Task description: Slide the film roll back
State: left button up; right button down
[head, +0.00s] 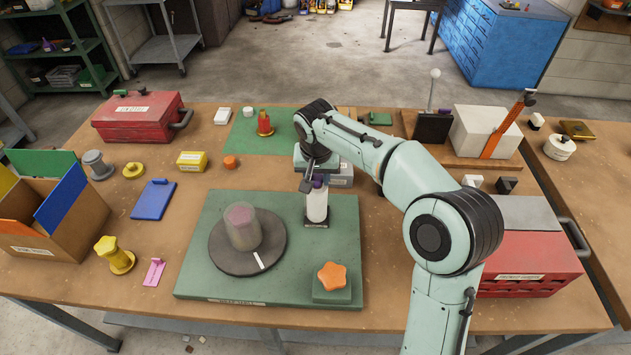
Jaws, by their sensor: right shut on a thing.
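A white upright cylinder (317,206) with a small dark purple part at its top stands on a black labelled base at the green board's back edge. It may be the film roll; no label confirms this. My right gripper (313,184) reaches down from behind and is shut at the purple top; the fingers hide part of it. My left gripper is not in view.
On the green board (200,278) a dark turntable (217,262) carries a clear cylinder (244,235) with a purple piece inside. An orange star (332,277) sits on a green block at front right.

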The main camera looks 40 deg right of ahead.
jog(key=shift+s+d, duration=0.15)
jog(key=shift+d, duration=0.05)
jog(key=shift+s+d+b, duration=0.5)
jog(key=shift+s+d, duration=1.15)
jog(key=shift+d, duration=0.3)
jog(key=c, duration=0.8)
grip_release()
jog(key=shift+c, duration=0.2)
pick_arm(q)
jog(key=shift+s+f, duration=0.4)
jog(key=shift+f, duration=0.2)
pick_arm(e)
jog(key=shift+r, duration=0.1)
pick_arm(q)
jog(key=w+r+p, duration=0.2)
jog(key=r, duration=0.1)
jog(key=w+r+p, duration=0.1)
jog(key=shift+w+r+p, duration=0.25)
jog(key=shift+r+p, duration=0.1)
pick_arm(e)
notch_tip(320, 180, up, 6)
jog(key=shift+w+f, duration=0.1)
